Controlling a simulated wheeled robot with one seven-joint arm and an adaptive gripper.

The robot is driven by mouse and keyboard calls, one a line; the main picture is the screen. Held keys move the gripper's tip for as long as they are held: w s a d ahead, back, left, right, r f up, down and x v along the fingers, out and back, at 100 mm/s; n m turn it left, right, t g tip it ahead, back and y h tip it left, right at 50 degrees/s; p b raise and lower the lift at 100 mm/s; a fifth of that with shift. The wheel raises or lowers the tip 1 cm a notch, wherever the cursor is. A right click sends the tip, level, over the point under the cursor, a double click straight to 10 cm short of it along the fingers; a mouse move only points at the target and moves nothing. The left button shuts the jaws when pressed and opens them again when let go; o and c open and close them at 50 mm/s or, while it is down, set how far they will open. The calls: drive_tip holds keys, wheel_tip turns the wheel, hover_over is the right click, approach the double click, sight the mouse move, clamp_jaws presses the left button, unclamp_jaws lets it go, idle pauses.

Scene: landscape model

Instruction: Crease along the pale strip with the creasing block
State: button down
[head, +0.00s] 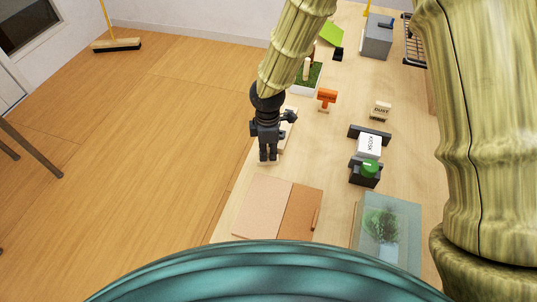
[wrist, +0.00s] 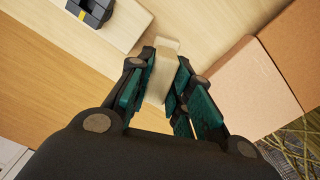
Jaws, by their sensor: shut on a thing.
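My gripper (head: 268,157) points down over the near left part of the bench, just beyond the card. In the wrist view, my gripper (wrist: 163,78) is shut on a cream block, the creasing block (wrist: 165,50), which sticks out past the fingertips. The card (head: 264,203) lies flat with a paler pinkish left panel and a browner right panel (head: 300,212). In the wrist view the card (wrist: 248,85) is right of the block and apart from it. A thin pale line (wrist: 263,47) runs between its panels. The block is mostly hidden in the head view.
A glass case with a small tree (head: 388,228) stands right of the card. A black holder with a white KIOSK block (head: 369,146) and a green-topped piece (head: 369,170) stand behind it. An orange stand (head: 326,98) is farther back. Bare bench lies between.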

drive_tip(key=shift+r+p, duration=2.45)
drive_tip(key=shift+r, duration=0.6)
drive_tip(key=shift+s+f, duration=0.1)
